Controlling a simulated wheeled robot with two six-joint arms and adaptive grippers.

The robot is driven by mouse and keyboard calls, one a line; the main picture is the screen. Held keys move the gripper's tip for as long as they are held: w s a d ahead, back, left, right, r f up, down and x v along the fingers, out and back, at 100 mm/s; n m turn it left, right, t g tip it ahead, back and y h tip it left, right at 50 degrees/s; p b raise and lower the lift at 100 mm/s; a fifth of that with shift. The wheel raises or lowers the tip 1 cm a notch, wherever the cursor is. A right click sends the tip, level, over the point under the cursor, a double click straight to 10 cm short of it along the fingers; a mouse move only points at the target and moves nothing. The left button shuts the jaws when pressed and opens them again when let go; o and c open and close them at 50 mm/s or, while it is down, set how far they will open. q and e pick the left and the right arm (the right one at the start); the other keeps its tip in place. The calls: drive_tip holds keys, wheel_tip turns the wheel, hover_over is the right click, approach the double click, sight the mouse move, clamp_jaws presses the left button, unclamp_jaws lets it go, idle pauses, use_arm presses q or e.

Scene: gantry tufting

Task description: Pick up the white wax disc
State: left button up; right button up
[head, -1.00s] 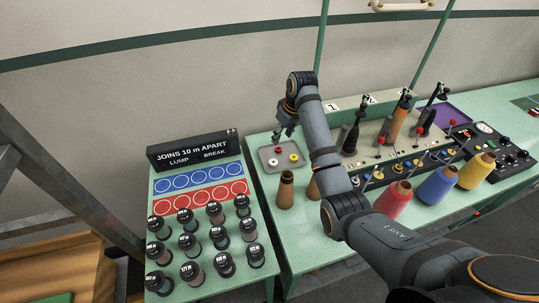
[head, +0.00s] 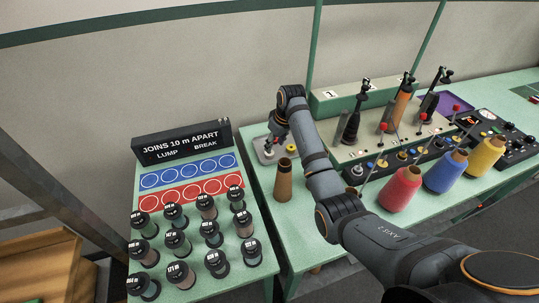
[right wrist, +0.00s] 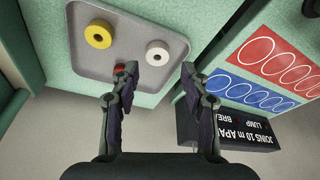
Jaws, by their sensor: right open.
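The white wax disc (right wrist: 157,52), round with a small centre hole, lies on a grey tray (right wrist: 135,72) in the right wrist view. My right gripper (right wrist: 158,76) is open and empty. Its two fingers point at the tray, and the disc shows beyond the gap between the fingertips. In the head view my right gripper (head: 275,138) is over the tray (head: 262,158) and hides part of it. My left gripper is not in view.
A yellow disc (right wrist: 98,35) lies on the same tray. A red disc (right wrist: 120,68) is partly hidden behind one fingertip. A black sign (head: 182,142) stands left of the tray, and a brown cone (head: 284,182) stands in front.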

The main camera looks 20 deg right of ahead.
drive_tip(key=shift+w+p+x, duration=0.15)
drive_tip(key=shift+w+x, duration=0.05)
drive_tip(key=shift+x, duration=1)
drive_tip(key=shift+w+p+x, duration=0.2)
drive_tip(key=shift+x, duration=1.05)
drive_tip(key=shift+w+p+x, duration=0.15)
drive_tip(key=shift+w+x, duration=0.05)
drive_tip(key=shift+x, duration=1)
drive_tip(key=shift+r, duration=0.2)
drive_tip(key=c, duration=0.6)
